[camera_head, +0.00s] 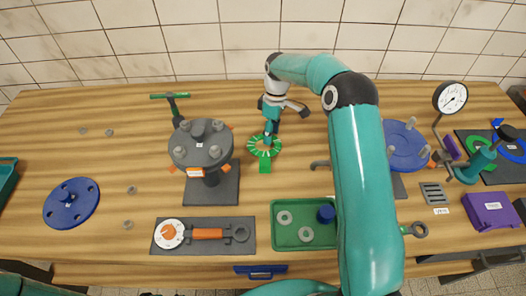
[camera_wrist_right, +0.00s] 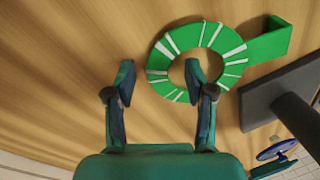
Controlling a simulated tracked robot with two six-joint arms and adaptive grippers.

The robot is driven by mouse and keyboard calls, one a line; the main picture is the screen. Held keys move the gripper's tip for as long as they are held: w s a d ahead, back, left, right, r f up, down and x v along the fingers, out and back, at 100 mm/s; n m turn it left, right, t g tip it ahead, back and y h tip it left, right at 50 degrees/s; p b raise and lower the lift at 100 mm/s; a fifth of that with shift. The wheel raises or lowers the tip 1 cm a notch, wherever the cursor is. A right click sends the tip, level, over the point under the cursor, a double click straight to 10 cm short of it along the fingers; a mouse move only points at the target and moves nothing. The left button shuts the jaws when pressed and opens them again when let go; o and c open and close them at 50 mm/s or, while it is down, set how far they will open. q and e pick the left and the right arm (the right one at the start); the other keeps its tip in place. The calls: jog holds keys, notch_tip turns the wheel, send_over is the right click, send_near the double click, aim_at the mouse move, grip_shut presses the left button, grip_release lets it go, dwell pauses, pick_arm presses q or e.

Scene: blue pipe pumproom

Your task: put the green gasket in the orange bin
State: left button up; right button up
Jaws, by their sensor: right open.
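The green gasket (camera_head: 254,147), a flat ring with white radial marks and a square green tab, lies on the wooden bench near the middle. It also shows in the right wrist view (camera_wrist_right: 209,36). My right gripper (camera_head: 268,135) is at the far side of the ring in the head view. No orange bin shows in either view. My left gripper is not in view.
A dark flanged stand (camera_head: 201,150) is left of the gasket. A green tray (camera_head: 288,240) with grey rings and a blue piece is in front. A blue flange (camera_head: 71,203) lies left. A gauge (camera_head: 450,98) and purple box (camera_head: 492,211) are right.

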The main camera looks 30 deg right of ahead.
grip_shut()
dwell(0.3)
dwell(0.3)
